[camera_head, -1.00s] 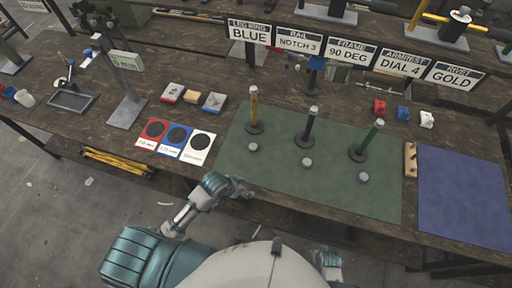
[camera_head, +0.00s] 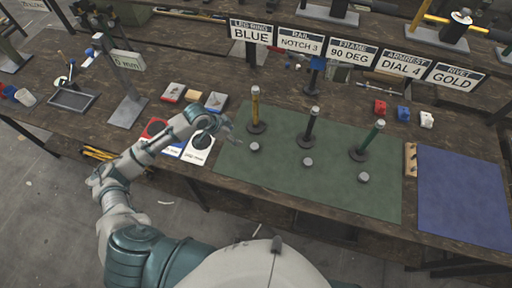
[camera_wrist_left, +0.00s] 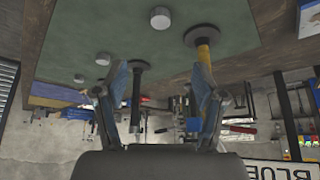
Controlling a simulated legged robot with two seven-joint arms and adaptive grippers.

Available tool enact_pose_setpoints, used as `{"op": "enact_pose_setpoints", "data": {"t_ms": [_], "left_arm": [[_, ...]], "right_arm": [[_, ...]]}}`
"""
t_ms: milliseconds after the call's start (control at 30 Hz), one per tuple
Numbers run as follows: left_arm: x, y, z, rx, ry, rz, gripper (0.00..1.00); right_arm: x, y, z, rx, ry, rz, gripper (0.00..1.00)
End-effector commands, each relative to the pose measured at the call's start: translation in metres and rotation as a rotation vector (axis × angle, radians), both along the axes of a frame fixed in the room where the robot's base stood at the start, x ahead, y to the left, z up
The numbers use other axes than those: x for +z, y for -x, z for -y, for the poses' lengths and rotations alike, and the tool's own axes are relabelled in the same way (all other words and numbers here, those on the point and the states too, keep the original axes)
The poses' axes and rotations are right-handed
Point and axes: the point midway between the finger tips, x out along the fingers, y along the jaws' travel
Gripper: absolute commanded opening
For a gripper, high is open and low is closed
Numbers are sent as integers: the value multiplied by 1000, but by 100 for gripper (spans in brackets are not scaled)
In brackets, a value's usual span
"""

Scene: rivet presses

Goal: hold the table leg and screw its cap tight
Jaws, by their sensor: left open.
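Three table legs stand upright on dark round bases on the green mat (camera_head: 285,180): a yellow leg (camera_head: 255,103), a black leg (camera_head: 312,124) and a green leg (camera_head: 372,134). A small grey cap lies in front of each: near the yellow leg (camera_head: 255,147), the black leg (camera_head: 308,162) and the green leg (camera_head: 363,177). My left gripper (camera_head: 232,130) is open and empty, just left of the yellow leg. In the left wrist view, its spread fingers (camera_wrist_left: 162,88) show, with the yellow leg (camera_wrist_left: 204,54) beyond the right finger and the black leg (camera_wrist_left: 137,88) near the left one.
Signs stand behind the mat, including a "BLUE" sign (camera_head: 251,32). A wooden block (camera_head: 410,159) and a blue mat (camera_head: 462,195) are at the right.

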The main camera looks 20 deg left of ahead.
Motion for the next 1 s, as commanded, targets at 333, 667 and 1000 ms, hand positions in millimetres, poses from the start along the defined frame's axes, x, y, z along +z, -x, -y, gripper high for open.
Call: {"op": "enact_pose_setpoints", "data": {"t_ms": [333, 667, 1000], "left_arm": [[-28, -10, 13, 1, 0, -3, 70], [-88, -34, 41, 1, -3, -1, 70], [-107, -41, 43, 1, -2, 1, 70]], "right_arm": [[0, 0, 0, 0, -2, -1, 40], [1, 0, -1, 0, -2, -1, 40], [1, 0, 0, -1, -1, -1, 40]]}}
